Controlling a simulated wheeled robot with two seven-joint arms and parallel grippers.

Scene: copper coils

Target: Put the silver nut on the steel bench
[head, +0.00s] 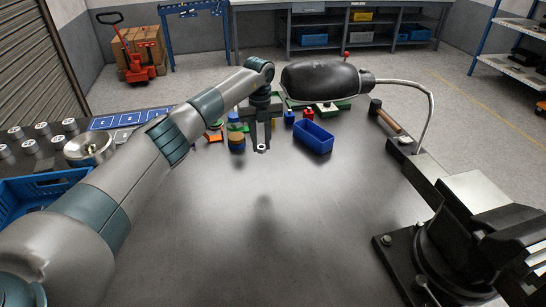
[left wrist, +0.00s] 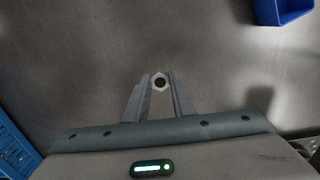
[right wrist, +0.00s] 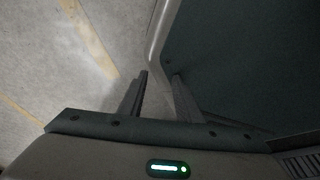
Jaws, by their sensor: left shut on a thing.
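The silver nut (head: 262,148) is a small pale hexagonal ring with a dark hole. My left gripper (head: 263,143) is shut on it, above the far middle of the dark grey steel bench (head: 260,245). The left wrist view shows the nut (left wrist: 160,81) between the two fingertips (left wrist: 160,83), with bare bench metal beyond. A soft shadow lies on the bench nearer to me. My right gripper (right wrist: 161,75) shows only in the right wrist view. Its fingers are apart with nothing between them.
A blue bin (head: 313,138) stands right of the left gripper. A stacked round piece (head: 236,142) and several coloured blocks are close by. A hammer (head: 384,116), a black lamp-like head (head: 327,79) and a black vise (head: 450,250) are at the right. The bench middle is clear.

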